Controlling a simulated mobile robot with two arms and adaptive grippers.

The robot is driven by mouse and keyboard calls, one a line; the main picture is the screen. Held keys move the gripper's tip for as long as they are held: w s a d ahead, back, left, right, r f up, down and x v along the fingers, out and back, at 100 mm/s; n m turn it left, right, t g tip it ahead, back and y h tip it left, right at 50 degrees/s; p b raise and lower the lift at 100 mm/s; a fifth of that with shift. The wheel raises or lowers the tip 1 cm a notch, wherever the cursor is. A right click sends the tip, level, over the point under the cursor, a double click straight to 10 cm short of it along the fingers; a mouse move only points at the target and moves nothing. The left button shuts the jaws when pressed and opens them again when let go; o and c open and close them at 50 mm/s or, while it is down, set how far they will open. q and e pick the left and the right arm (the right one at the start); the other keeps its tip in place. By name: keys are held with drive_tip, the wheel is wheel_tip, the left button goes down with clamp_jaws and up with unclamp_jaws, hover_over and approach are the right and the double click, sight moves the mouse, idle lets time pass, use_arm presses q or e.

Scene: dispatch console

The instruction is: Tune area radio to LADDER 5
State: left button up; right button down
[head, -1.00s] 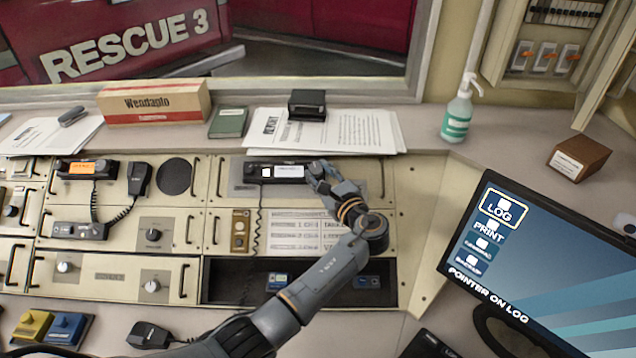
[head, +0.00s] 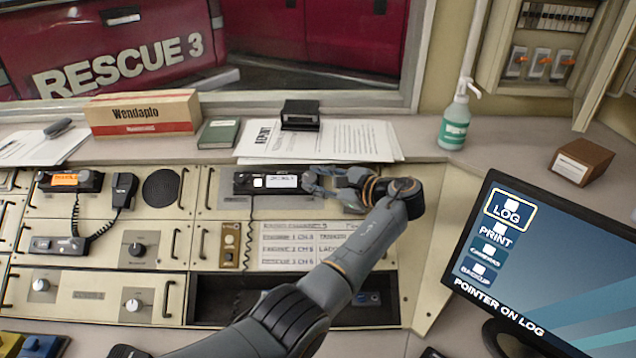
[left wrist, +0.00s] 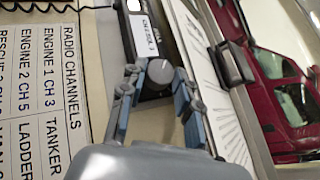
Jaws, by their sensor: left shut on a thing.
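The area radio (head: 250,184) is a black unit at the top of the console's middle panel, with a small lit display (head: 282,181). The left wrist view shows its display (left wrist: 146,30), whose small text I cannot read surely, and a round grey knob (left wrist: 160,72) on its end. My left gripper (head: 312,181) reaches in from the right side of the radio. In the left wrist view its fingers (left wrist: 156,76) are shut on the knob, one on each side. A channel card (head: 308,243) lies below the radio; it also shows in the left wrist view (left wrist: 62,100), with LADDER partly cut off.
A second radio with an orange display (head: 66,180) and a handset (head: 123,190) sit to the left. Papers (head: 340,142) and a black box (head: 301,115) lie on the ledge behind. A monitor (head: 540,260) stands at the right.

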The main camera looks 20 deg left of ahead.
idle(0.3)
use_arm(q)
drive_tip(key=o, duration=1.1)
drive_tip(key=shift+a, duration=0.1)
drive_tip(key=shift+o, duration=0.2)
drive_tip(key=shift+r, duration=0.3)
wheel_tip(320, 180, up, 9)
drive_tip(key=shift+r, duration=0.2)
